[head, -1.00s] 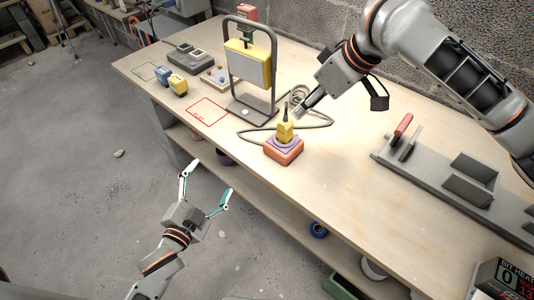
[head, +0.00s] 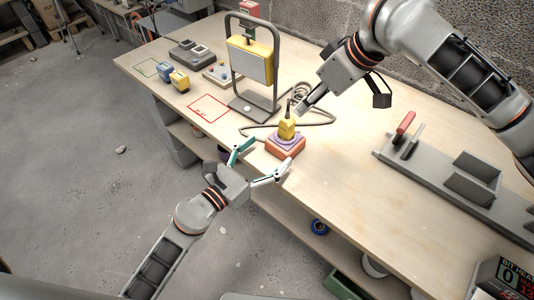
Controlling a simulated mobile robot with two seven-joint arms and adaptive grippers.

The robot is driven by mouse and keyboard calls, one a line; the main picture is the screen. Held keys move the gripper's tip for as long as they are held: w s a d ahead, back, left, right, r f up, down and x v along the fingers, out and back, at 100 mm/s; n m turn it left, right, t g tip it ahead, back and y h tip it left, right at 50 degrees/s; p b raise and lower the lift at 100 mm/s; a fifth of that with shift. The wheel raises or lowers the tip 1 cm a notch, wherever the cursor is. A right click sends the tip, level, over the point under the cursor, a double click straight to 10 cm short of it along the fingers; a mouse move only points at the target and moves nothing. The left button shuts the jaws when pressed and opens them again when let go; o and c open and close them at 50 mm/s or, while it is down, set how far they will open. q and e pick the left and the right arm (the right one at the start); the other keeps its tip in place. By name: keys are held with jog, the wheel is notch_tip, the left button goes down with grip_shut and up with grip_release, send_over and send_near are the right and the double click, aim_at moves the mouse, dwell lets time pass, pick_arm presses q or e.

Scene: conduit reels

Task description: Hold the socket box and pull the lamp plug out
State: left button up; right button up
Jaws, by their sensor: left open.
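The socket box (head: 287,150) is a red-orange block with a purple top, on the workbench near its front edge. The yellow lamp plug (head: 287,130) stands upright in its top, with a dark cable rising from it. The work lamp (head: 251,62), a yellow panel in a grey frame, stands behind and left. My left gripper (head: 262,156) is open and empty, at the bench's front edge, with its fingers spread just left and in front of the box. My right gripper (head: 301,108) is beside the plug's upper end; its fingers are seen edge-on, and I cannot tell whether they touch the plug.
The cable (head: 325,122) lies looped on the workbench (head: 345,185). Yellow and blue blocks (head: 179,81) and a red-outlined square (head: 208,108) lie to the left. A grey fixture with a red handle (head: 404,124) occupies the right. Bare wood lies between the box and fixture.

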aim_at(290, 119)
pick_arm(q)
jog(key=shift+d+f+m, duration=0.15)
jog(key=shift+f+m, duration=0.05)
jog(key=shift+m, duration=0.2)
jog(key=shift+w+d, duration=0.15)
jog(key=x, duration=0.7)
jog(key=shift+d+f, duration=0.1)
jog(key=shift+f, duration=0.05)
jog(key=c, duration=1.4)
pick_arm(e)
jog(key=o, duration=0.4)
jog(key=shift+g+h, duration=0.4)
jog(key=shift+h, duration=0.1)
jog(key=a+f, duration=0.1)
jog(key=w+a+f, duration=0.1)
jog(key=f, duration=0.1)
jog(key=w+a+f, duration=0.1)
jog(key=f, duration=0.1)
jog(key=shift+w+a, duration=0.1)
jog(key=shift+a, duration=0.05)
jog(key=shift+d+x, duration=0.2)
jog(key=shift+x, duration=2.75)
